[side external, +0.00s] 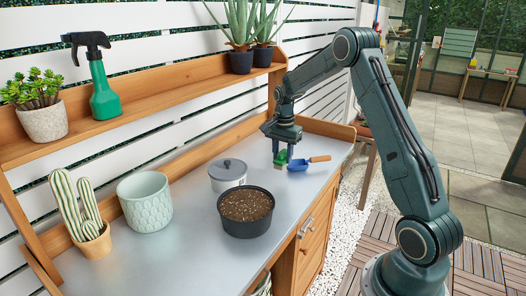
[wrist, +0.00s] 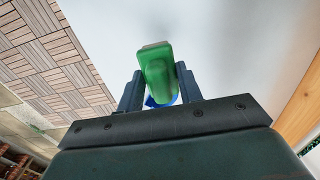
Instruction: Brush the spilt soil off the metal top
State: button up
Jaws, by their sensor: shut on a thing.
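My gripper (side external: 281,146) points down over the far part of the metal top (side external: 170,240). It is shut on a green-handled brush (side external: 280,160), whose pale lower end hangs close to the metal top; whether it touches I cannot tell. In the wrist view the brush (wrist: 157,72) stands between the two fingers of my gripper (wrist: 160,88). No spilt soil is clear to see on the metal top in either view. A black pot (side external: 246,226) full of brown soil stands near the front edge.
A blue trowel (side external: 298,164) with a wooden handle lies just right of the brush. A grey lidded tin (side external: 228,174), a pale green pot (side external: 146,216) and a potted cactus (side external: 94,242) stand to the left. A wooden shelf (side external: 150,118) with plants and a spray bottle runs behind.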

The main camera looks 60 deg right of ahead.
jog(key=shift+r, duration=1.15)
